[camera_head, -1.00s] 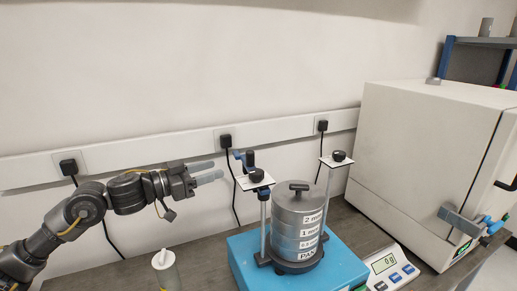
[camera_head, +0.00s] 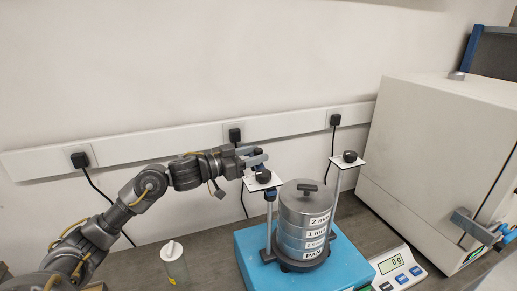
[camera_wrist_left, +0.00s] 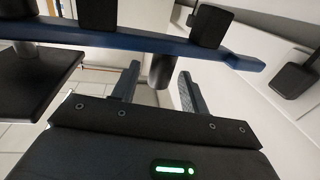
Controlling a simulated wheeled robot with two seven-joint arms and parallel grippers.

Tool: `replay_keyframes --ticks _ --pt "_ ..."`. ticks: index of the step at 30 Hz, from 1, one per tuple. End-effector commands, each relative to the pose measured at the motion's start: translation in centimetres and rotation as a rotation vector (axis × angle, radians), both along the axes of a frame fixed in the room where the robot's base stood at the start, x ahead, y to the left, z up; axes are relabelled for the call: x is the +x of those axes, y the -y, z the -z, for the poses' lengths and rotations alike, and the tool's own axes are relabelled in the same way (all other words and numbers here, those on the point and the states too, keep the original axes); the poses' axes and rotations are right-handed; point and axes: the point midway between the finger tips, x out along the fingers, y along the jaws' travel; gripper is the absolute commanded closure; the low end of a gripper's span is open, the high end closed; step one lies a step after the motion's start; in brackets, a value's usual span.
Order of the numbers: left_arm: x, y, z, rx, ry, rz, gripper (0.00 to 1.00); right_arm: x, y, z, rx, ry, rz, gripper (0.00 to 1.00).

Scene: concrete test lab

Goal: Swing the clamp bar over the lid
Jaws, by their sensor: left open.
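The sieve stack (camera_head: 303,225) stands on the blue shaker base (camera_head: 345,265), with its grey lid (camera_head: 306,196) and dark lid knob on top. The blue clamp bar (camera_wrist_left: 120,40) runs across the left wrist view, with black knobs on it. In the head view the bar is mostly hidden behind my left gripper (camera_head: 260,157), at the left post, off to the side of the lid. My left gripper is open. In the left wrist view its fingers (camera_wrist_left: 159,88) lie either side of a dark peg (camera_wrist_left: 160,70) under the bar; contact cannot be told.
White plates with black knobs top the left post (camera_head: 271,220) and right post (camera_head: 335,190). Wall sockets and cables are behind.

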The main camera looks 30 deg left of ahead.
Motion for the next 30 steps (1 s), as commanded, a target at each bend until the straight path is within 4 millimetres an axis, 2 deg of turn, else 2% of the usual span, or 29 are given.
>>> replay_keyframes --ticks 6,15,25,30 --pt "1.36 0.86 -0.05 0.0 0.0 -0.001 0.56 -0.37 0.06 -0.52 -0.001 -0.005 0.0 0.64" --pt "1.46 0.94 0.04 0.001 -0.001 -0.001 0.57 -0.62 0.31 -0.48 -0.004 -0.008 -0.001 0.64" --pt "1.44 0.92 0.05 0.001 -0.001 -0.001 1.0 -0.67 0.47 -0.47 -0.005 -0.009 -0.002 0.64" --pt "1.44 0.91 0.05 0.001 -0.001 -0.001 1.0 -0.68 0.46 -0.48 -0.005 -0.009 -0.002 0.64"
